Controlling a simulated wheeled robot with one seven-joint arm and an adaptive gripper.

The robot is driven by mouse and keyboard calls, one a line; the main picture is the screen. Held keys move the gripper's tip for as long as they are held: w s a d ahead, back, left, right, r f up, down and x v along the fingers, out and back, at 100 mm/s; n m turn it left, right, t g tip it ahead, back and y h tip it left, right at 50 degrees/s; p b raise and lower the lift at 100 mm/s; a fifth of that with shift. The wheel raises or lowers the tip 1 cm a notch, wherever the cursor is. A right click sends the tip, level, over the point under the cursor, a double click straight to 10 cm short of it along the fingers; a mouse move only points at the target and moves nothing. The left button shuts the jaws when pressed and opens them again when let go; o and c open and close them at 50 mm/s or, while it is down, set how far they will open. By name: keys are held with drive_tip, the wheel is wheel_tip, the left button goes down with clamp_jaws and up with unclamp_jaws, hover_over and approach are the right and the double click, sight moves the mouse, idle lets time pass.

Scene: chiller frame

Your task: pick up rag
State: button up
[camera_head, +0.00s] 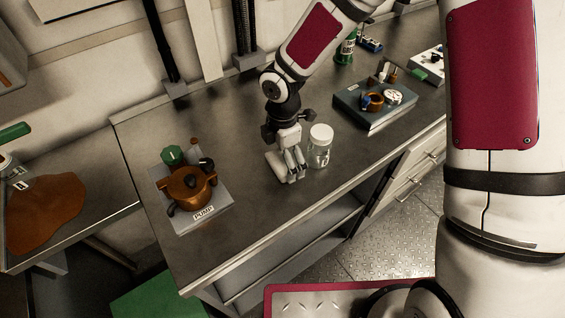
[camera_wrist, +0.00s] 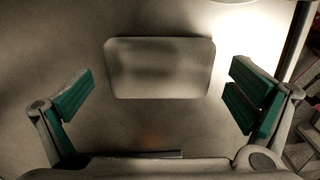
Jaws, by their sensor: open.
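A pale, flat rectangle with rounded corners, which looks like the folded rag (camera_wrist: 160,68), lies on the grey worktop between and a little beyond my fingers in the wrist view. My gripper (camera_wrist: 163,93) is open, with a green-padded finger at each side and clear space between each finger and the rag. In the head view my gripper (camera_head: 287,162) points down over the middle of the worktop; I cannot clearly tell the rag from the fingers there.
A clear jar with a white lid (camera_head: 320,147) stands close to the right of my gripper. A pump on a grey plate (camera_head: 190,190) is to the left, a grey tray with parts (camera_head: 375,105) to the right. An orange-brown patch (camera_head: 45,215) lies on the far-left surface.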

sight(283, 162)
drive_tip(key=c, duration=1)
drive_tip(key=shift+w+r, duration=0.1)
drive_tip(key=shift+r, duration=0.35)
drive_tip(key=r, duration=0.2)
drive_tip(key=shift+s+r+b, duration=0.3)
drive_tip(key=shift+s+r, duration=0.05)
drive_tip(key=shift+r, duration=0.05)
drive_tip(key=s, duration=0.9)
drive_tip(key=s+d+r, duration=0.1)
drive_tip(key=s, duration=0.4)
drive_tip(key=shift+s+r, duration=0.1)
drive_tip(key=shift+s, duration=0.05)
drive_tip(key=shift+s+d, duration=0.1)
drive_tip(key=shift+s, duration=0.55)
